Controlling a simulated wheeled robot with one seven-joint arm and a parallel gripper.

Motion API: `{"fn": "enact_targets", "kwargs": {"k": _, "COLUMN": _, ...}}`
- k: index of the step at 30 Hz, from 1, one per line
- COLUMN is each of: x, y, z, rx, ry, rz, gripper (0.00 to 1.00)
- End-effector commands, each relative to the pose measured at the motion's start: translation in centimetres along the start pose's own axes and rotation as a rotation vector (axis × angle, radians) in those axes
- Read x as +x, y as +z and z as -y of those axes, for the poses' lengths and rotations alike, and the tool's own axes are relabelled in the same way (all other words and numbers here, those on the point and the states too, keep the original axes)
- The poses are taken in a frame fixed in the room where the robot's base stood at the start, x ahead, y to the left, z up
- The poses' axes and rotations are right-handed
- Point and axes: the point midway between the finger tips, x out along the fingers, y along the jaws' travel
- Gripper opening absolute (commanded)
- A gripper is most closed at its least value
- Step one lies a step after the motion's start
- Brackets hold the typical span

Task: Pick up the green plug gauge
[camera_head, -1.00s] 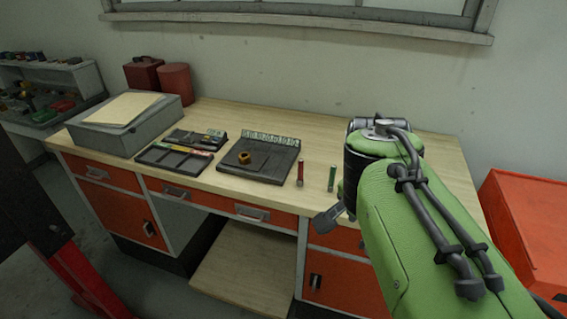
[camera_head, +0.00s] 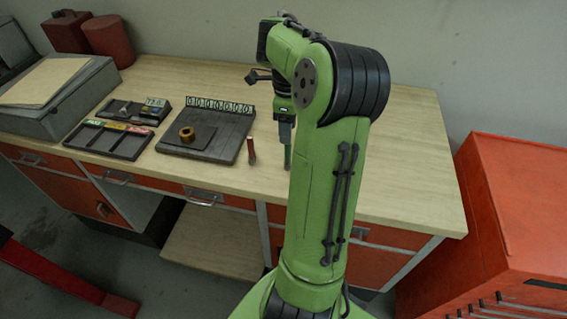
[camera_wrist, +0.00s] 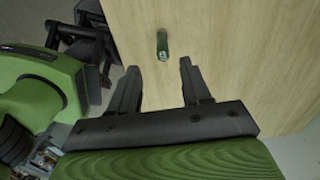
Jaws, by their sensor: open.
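The green plug gauge (camera_head: 288,158) stands on the wooden bench top near its front edge, partly hidden by my arm. In the wrist view the green plug gauge (camera_wrist: 162,46) shows just beyond the fingertips, roughly centred between them. My gripper (camera_wrist: 160,66) is open and empty, its two dark fingers apart. In the head view my gripper (camera_head: 286,122) points down, close above the green gauge. I cannot tell the exact height between them.
A red plug gauge (camera_head: 251,150) stands just left of the green one. A dark plate (camera_head: 220,150) with a brass nut (camera_head: 186,134) and a number strip lies further left, beside a divided tray (camera_head: 128,148). Bare bench lies to the right, before a red cabinet (camera_head: 500,180).

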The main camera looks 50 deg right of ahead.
Motion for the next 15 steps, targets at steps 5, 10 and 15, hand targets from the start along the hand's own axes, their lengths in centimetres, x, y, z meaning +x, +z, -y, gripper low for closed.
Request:
{"fn": "enact_targets", "kwargs": {"k": 5, "x": 3.8, "y": 0.0, "z": 0.0, "rx": -0.002, "ry": 0.002, "rz": 0.000, "gripper": 0.48}}
{"fn": "enact_targets", "kwargs": {"k": 10, "x": 5.9, "y": 0.0, "z": 0.0, "rx": -0.002, "ry": 0.004, "rz": 0.000, "gripper": 0.48}}
{"fn": "enact_targets", "kwargs": {"k": 15, "x": 8.9, "y": 0.0, "z": 0.0, "rx": -0.004, "ry": 0.002, "rz": 0.001, "gripper": 0.48}}
